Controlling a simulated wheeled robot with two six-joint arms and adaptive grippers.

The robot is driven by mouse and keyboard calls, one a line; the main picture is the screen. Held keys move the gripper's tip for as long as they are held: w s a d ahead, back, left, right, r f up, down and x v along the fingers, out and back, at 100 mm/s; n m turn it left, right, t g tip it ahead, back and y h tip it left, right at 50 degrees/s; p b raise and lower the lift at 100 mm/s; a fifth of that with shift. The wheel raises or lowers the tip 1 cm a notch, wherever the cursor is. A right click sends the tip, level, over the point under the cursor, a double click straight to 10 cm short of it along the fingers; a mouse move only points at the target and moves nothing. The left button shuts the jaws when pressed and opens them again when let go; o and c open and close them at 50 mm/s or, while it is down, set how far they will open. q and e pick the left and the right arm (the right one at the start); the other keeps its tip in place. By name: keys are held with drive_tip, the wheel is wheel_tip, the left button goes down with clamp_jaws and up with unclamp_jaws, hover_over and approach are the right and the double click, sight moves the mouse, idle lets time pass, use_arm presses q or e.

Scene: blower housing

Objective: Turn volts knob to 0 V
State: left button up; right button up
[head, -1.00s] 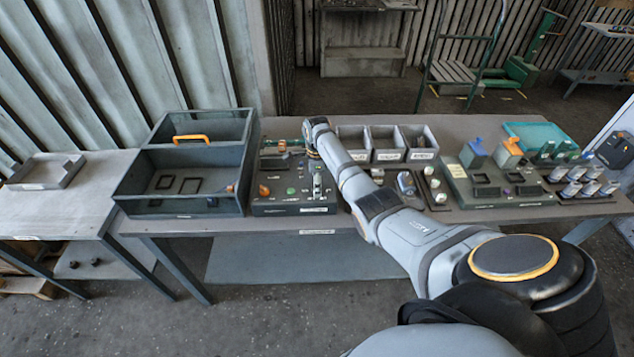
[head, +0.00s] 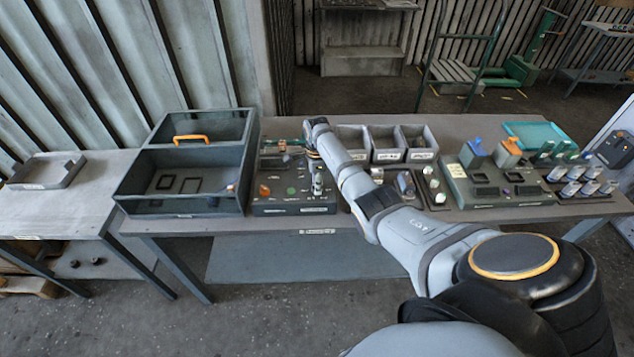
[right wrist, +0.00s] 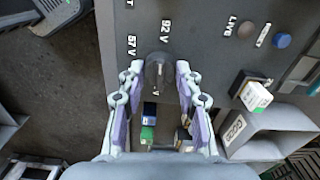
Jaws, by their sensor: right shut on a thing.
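The volts knob (right wrist: 158,70) is a dark round knob on a grey panel face, seen in the right wrist view. Labels reading 57 V and 92 V stand beside it, and a V mark shows close to it. My right gripper (right wrist: 159,78) has its two fingers on either side of the knob and is shut on it. In the head view my right gripper (head: 317,185) reaches down onto the control panel (head: 275,209), and the knob is hidden there. Where the knob's pointer stands is too small to tell. My left gripper is not in view.
A dark two-part bin (head: 180,206) with an orange handle stands left of the panel. Grey open boxes (head: 388,156) stand behind my arm. In the right wrist view, a LIVE label, a dark button and a blue button (right wrist: 282,40) lie right of the knob.

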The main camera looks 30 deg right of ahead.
drive_tip(key=n+p, duration=0.1)
drive_tip(key=n, duration=0.2)
drive_tip(key=shift+r, duration=0.15)
drive_tip(key=n+p, duration=0.1)
drive_tip(key=n, duration=0.3)
drive_tip(key=shift+n+p, duration=0.3)
drive_tip(key=shift+n, duration=0.1)
drive_tip(key=n, duration=0.4)
drive_tip(key=shift+n+p, duration=0.3)
drive_tip(key=shift+p, duration=0.05)
drive_tip(key=n, duration=0.4)
drive_tip(key=shift+n, duration=0.3)
drive_tip(key=n, duration=0.4)
drive_tip(key=shift+n, duration=0.3)
drive_tip(key=n, duration=0.8)
drive_tip(key=shift+n, duration=2.4)
